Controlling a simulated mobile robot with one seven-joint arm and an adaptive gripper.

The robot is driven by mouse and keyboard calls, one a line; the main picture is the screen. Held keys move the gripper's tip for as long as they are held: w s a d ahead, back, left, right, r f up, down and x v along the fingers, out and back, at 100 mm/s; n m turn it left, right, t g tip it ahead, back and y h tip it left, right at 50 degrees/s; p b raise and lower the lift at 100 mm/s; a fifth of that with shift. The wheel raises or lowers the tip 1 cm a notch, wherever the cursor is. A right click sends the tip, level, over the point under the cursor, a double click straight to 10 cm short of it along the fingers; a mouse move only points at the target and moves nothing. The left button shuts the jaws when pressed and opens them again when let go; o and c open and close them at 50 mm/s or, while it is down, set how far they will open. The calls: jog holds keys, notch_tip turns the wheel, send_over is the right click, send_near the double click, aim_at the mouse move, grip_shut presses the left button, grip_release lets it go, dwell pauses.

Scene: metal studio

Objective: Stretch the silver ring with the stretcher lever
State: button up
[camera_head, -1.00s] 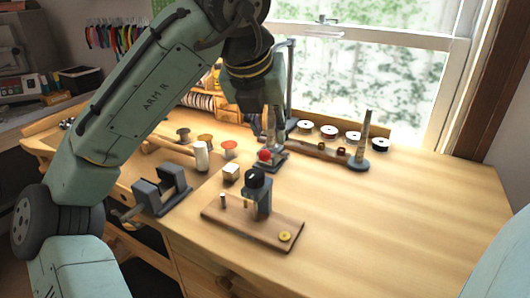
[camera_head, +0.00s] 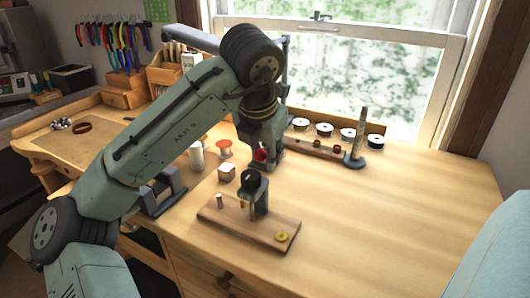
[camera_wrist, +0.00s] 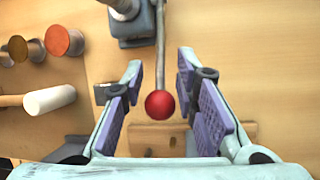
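The stretcher stands on the bench; in the wrist view its dark base (camera_wrist: 133,30) is at the top, and its thin metal lever (camera_wrist: 160,45) runs down to a red ball knob (camera_wrist: 160,104). The red knob also shows in the head view (camera_head: 261,155), partly covered by my gripper (camera_head: 265,143). In the wrist view my gripper (camera_wrist: 159,67) is open, one finger on each side of the lever and knob, with visible gaps on both sides. I cannot make out the silver ring; most of the stretcher is hidden behind my gripper in the head view.
A wooden board (camera_head: 222,227) with a dark upright tool and a yellow disc lies in front. A tapered post (camera_head: 358,140) stands behind right. The bench's right side is clear.

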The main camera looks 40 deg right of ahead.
jog(key=shift+w+d+f, duration=0.1)
jog(key=shift+f, duration=0.3)
jog(key=shift+c, duration=0.2)
grip_shut()
dwell(0.7)
